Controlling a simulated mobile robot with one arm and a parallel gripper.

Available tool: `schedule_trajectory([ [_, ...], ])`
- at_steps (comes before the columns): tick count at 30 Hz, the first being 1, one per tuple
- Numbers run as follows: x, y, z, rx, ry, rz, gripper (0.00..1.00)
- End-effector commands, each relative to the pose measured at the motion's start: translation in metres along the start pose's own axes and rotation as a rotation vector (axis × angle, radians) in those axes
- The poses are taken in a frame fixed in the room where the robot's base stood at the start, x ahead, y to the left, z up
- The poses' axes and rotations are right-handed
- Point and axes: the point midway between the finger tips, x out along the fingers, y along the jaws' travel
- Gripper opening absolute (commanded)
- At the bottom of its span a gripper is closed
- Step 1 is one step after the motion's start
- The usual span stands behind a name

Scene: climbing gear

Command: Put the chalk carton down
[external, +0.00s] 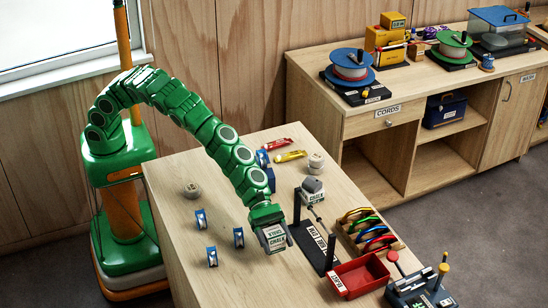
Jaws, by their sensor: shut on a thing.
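The chalk carton (275,239) is a small grey-white box with dark lettering that reads CHALK. It is at the end of my green arm, near the front of the wooden table (200,240). My gripper (268,222) is shut on it from above. I cannot tell whether the carton touches the tabletop or hangs just above it. A second pale block marked CHALK (311,195) sits behind and to the right, beside a black stand.
Small blue pieces (239,238) stand left of my gripper. A black labelled base (316,247) lies close to its right, then a red tray (361,275) and a rack of coloured carabiners (370,232). The table's left front is mostly clear.

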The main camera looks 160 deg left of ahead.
Motion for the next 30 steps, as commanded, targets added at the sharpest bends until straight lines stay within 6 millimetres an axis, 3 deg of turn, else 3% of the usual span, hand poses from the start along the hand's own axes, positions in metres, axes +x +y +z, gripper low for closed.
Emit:
schedule_trajectory([
  [6,0.011,0.000,-0.028,-0.003,0.003,-0.001,0.30],
  [18,0.013,0.000,-0.031,-0.002,0.001,-0.001,0.30],
  [19,0.013,0.000,-0.031,-0.001,0.001,-0.001,0.67],
  [21,0.013,0.000,-0.031,-0.001,0.001,-0.001,0.78],
  [24,0.013,0.000,-0.031,-0.001,0.001,-0.001,0.89],
  [30,0.013,0.000,-0.031,-0.001,0.001,-0.001,0.89],
])
